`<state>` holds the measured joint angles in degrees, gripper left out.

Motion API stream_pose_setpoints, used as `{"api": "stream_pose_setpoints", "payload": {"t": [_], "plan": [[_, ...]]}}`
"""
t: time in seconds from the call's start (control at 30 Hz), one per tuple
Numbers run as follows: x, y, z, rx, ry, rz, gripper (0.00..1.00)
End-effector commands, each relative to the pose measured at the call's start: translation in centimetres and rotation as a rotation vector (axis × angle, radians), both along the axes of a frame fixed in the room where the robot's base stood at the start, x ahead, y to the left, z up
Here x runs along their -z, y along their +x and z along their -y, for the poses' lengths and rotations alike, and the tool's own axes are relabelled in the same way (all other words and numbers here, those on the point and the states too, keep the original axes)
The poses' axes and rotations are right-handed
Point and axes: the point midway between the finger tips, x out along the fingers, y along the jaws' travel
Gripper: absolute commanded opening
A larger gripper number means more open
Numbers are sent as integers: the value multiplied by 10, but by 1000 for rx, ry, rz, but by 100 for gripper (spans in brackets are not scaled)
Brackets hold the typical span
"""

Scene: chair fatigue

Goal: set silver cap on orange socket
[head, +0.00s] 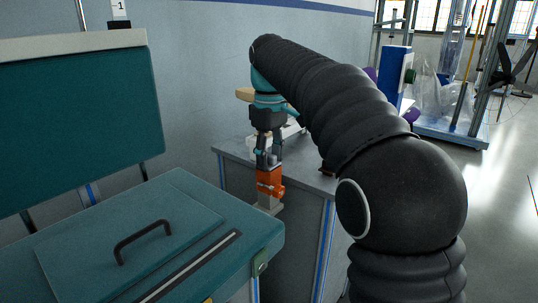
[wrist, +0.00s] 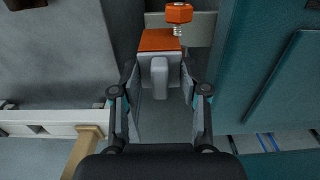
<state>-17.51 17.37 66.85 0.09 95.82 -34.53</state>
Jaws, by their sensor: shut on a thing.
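The orange socket (head: 270,180) is an upright orange block with a side knob, on a pale bracket at the edge of the grey cabinet. In the wrist view the orange socket (wrist: 160,40) shows its top face, with its knob and spring beyond. My gripper (head: 267,163) points down right above it. In the wrist view my gripper (wrist: 161,78) is shut on the silver cap (wrist: 159,80), a grey piece between the fingers. The cap is close over the socket. I cannot tell whether they touch; fingers partly hide the cap in the head view.
A teal bench (head: 140,245) with a black handle (head: 143,240) stands at left front, close to the socket. A teal panel (head: 80,125) rises behind it. The grey cabinet top (head: 236,150) extends behind the socket. Open floor (head: 500,200) lies at the right.

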Motion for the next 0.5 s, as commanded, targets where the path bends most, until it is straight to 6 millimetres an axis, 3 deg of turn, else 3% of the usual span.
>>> {"api": "stream_pose_setpoints", "payload": {"t": [0.07, 0.1, 0.2, 0.5], "plan": [[2, 0, 0, 0, 0, 0, 14], [3, 0, 0, 0, 0, 0, 47], [2, 0, 0, 0, 0, 0, 72], [2, 0, 0, 0, 0, 0, 74]]}}
